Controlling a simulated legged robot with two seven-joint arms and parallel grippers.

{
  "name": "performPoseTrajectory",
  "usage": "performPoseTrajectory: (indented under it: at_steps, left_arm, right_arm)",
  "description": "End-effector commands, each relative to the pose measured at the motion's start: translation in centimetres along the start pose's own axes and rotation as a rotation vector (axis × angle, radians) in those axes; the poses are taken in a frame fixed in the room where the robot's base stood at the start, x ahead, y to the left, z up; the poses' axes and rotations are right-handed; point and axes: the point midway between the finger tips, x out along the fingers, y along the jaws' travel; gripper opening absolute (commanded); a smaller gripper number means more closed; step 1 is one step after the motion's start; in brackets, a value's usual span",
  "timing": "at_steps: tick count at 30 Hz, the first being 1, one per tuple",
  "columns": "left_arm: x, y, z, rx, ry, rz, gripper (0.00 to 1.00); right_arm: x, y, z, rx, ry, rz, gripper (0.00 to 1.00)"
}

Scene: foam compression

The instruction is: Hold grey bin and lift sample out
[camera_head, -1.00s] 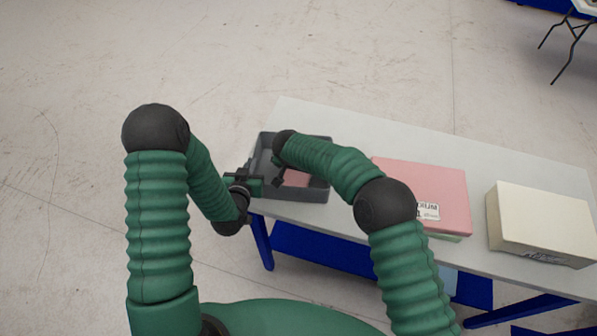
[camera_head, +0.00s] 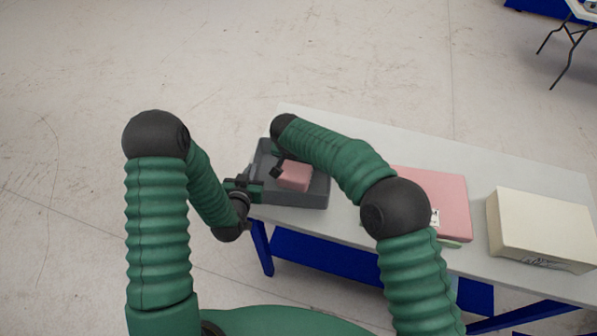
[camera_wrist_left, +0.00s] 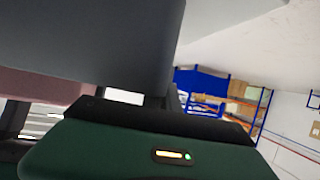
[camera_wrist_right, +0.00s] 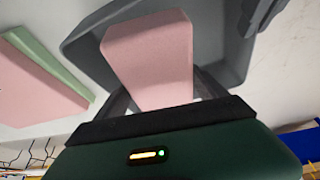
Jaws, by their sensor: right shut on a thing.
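The grey bin (camera_head: 307,196) stands at the left end of the table. The pink foam sample (camera_head: 294,177) is above the bin floor; it also shows in the right wrist view (camera_wrist_right: 150,62). My right gripper (camera_head: 280,165) is shut on the sample, with a finger on each side of it. My left gripper (camera_head: 254,186) is at the bin's left wall. In the left wrist view a grey bin wall (camera_wrist_left: 90,40) is close in front of it; whether its fingers are closed on the wall is unclear. My right arm hides the bin's back right part.
A pink foam block (camera_head: 440,195) with a label lies right of the bin, green foam showing under its edge. A cream block (camera_head: 540,228) sits further right on the grey table (camera_head: 400,140). Table between bin and pink block is partly hidden by my right arm.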

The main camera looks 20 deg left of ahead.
Motion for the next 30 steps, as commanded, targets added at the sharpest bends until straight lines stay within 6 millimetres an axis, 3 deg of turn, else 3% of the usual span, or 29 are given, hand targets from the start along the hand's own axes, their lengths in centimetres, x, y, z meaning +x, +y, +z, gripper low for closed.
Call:
performPoseTrajectory:
  at_steps: [6,12,21,27,30]
  left_arm:
    - [-0.1,-0.1,0.5,-0.001,-0.013,-0.002,0.00]
    - [-0.1,-0.1,0.5,-0.001,-0.013,-0.002,0.00]
    - [-0.1,-0.1,0.5,-0.001,-0.013,-0.002,0.00]
    - [-0.1,-0.1,0.3,0.000,-0.008,-0.001,0.28]
    - [-0.1,0.0,0.2,0.000,-0.005,-0.001,0.29]
  right_arm:
    - [-6.5,-0.1,-2.8,0.002,0.004,-0.003,0.43]
    - [-9.6,0.0,-4.0,0.001,0.000,0.000,0.43]
    - [-10.2,0.0,-4.2,0.000,-0.001,0.000,0.43]
    - [-10.2,0.0,-4.2,0.000,0.000,0.000,0.43]
    - [-10.3,0.0,-4.2,0.000,0.000,0.000,0.43]
